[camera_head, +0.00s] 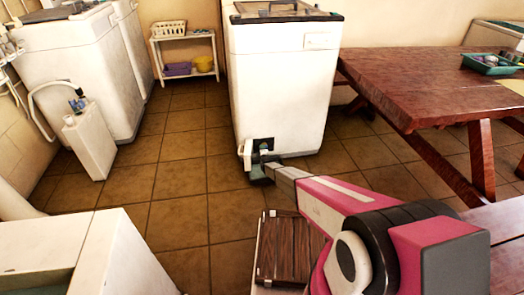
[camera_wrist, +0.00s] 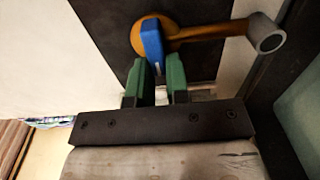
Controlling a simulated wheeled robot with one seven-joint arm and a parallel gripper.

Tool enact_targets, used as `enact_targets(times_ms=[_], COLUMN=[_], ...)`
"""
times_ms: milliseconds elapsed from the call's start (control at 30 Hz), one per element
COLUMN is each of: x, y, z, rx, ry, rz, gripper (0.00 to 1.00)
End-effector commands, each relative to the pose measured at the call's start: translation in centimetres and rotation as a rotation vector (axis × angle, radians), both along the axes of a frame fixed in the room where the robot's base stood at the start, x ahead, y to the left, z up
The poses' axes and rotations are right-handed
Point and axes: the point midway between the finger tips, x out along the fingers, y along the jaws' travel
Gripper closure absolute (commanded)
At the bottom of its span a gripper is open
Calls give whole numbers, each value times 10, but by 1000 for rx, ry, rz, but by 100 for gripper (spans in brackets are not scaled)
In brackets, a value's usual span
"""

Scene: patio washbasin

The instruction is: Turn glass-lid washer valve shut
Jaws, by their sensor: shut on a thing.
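The glass-lid washer (camera_head: 280,80) is a white top-loader standing in the middle of the head view, with a dark glass lid (camera_head: 285,10) on top. A dark recess with the valve fitting sits low on its front. My gripper (camera_head: 262,170) reaches that spot, and the valve is mostly hidden there. In the wrist view the valve has a blue handle (camera_wrist: 152,40) on a brass-coloured body (camera_wrist: 180,33) with a grey pipe end (camera_wrist: 265,36) to the right. The green fingers of my gripper (camera_wrist: 160,78) are shut on the blue handle, one on each side.
A red-brown wooden table (camera_head: 440,85) with benches stands on the right. A dark slatted wooden piece (camera_head: 285,250) lies below my arm. Other white washers (camera_head: 75,65) stand at the left. The tiled floor (camera_head: 185,185) left of the glass-lid washer is clear.

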Motion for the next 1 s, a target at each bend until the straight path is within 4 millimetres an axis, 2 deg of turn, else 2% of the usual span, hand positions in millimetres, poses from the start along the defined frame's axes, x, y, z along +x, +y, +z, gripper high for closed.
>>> enact_targets(times_ms=[67,100,167,467,633,767,1000], x=[0,-1,0,-1,-10,-25,-69], y=[1,1,1,0,-2,-7,-19], z=[-1,-1,-1,0,0,1,1], rx=[-4,-4,-4,-2,-1,-2,-2], ry=[1,1,1,0,1,2,1], rz=[2,3,2,1,1,1,2], gripper=[100,74,58,58,58,58,58])
